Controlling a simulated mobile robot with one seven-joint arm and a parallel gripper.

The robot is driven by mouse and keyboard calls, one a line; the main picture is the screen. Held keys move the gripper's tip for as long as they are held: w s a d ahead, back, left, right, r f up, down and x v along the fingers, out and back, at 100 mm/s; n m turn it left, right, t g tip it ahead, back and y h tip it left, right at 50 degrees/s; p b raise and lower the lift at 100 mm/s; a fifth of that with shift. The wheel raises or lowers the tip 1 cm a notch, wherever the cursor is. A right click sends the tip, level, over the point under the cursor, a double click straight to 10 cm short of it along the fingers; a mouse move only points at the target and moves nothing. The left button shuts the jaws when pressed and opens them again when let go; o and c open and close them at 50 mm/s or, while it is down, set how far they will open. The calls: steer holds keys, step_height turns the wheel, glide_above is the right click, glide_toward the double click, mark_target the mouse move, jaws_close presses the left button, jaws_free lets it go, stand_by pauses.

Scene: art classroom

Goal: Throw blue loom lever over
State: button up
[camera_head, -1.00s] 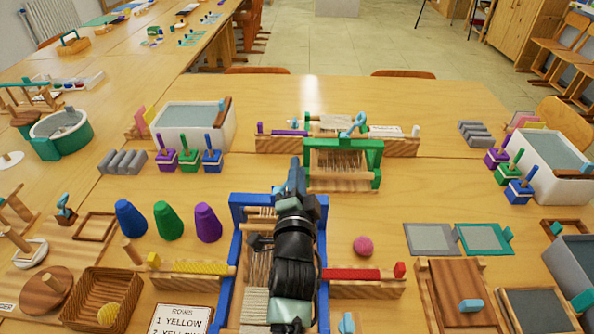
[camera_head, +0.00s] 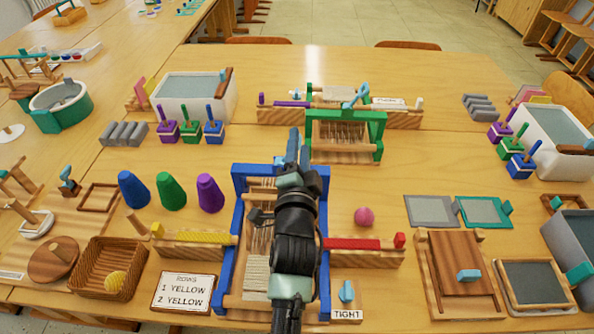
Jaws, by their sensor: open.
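The blue loom (camera_head: 239,215) stands at the front middle of the table, with pale warp threads strung in its frame. A small light-blue lever (camera_head: 347,292) sits upright at its front right, just behind a card reading TIGHT (camera_head: 347,315). My gripper (camera_head: 293,146) is above the far end of the blue loom, pointing away from me and well apart from that lever. It is open, and no object shows in it. My dark arm hides the middle and part of the right side of the loom.
A green loom (camera_head: 375,130) with its own light-blue lever (camera_head: 357,97) stands behind. Yellow (camera_head: 195,238) and red (camera_head: 352,244) shuttles flank the blue loom. A pink ball (camera_head: 364,217) lies at right. A ROWS card (camera_head: 184,291) lies front left. Table around the ball is clear.

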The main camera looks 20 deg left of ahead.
steer(key=v, duration=1.1)
steer(key=shift+s, duration=0.35)
steer(key=shift+r, duration=0.1)
